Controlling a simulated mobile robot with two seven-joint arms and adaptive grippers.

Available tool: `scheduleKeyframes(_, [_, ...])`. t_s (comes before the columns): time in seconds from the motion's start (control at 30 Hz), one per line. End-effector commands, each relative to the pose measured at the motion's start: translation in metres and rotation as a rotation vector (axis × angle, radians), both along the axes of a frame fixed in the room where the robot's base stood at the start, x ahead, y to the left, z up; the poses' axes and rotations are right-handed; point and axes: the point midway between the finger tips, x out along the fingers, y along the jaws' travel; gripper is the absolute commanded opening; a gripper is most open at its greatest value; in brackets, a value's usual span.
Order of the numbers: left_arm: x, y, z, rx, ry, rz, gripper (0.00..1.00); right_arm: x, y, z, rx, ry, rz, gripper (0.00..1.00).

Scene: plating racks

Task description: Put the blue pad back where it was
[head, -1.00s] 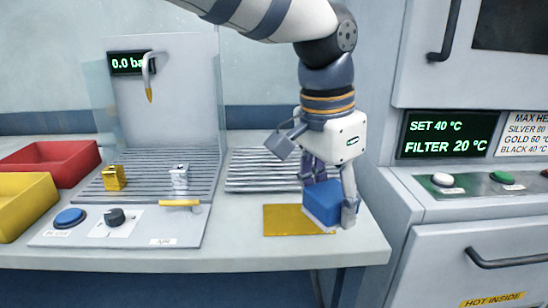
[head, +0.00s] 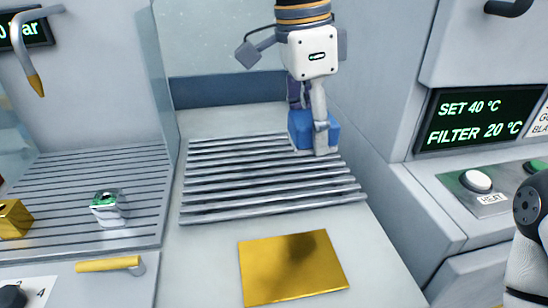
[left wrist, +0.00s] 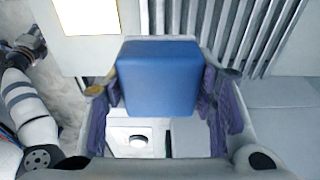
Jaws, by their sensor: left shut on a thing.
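The blue pad (head: 301,130) is a block held in my left gripper (head: 316,132). One finger shows on its near side in the head view; the other is mostly hidden. The pad is at the back right end of the slatted metal rack (head: 262,182). I cannot tell whether it touches the slats. In the left wrist view the pad (left wrist: 158,78) sits between both fingers, and the rack (left wrist: 215,30) shows beyond it. A flat yellow plate (head: 268,272) lies on the bench in front of the rack. My right gripper is not in view.
A ribbed tray on the left holds a gold block (head: 14,220) and a silver block (head: 108,209). A yellow-handled lever (head: 108,264) is at its front. The heater cabinet with its white button (head: 477,181) stands close on the right. The rack is otherwise empty.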

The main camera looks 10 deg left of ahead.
Motion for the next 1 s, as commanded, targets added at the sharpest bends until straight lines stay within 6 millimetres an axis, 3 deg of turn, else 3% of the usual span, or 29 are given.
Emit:
scheduleKeyframes(0.1, [0.019,0.029,-0.023,-0.002,0.007,0.003,0.25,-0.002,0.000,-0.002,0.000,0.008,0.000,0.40])
scheduleKeyframes(0.3, [0.035,0.053,-0.058,0.000,0.002,0.001,0.25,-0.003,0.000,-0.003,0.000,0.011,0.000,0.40])
scheduleKeyframes(0.47, [0.041,0.062,-0.071,-0.001,0.002,0.002,0.25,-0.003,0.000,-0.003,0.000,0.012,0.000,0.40])
scheduleKeyframes(0.63, [0.041,0.063,-0.100,0.001,-0.001,0.000,0.25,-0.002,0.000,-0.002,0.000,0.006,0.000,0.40])
scheduleKeyframes(0.97, [0.041,0.063,-0.105,0.001,-0.002,0.000,0.25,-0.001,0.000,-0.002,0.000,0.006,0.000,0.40])
scheduleKeyframes(1.0, [0.041,0.063,-0.105,0.001,-0.002,0.000,0.56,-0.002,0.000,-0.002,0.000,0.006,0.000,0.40])
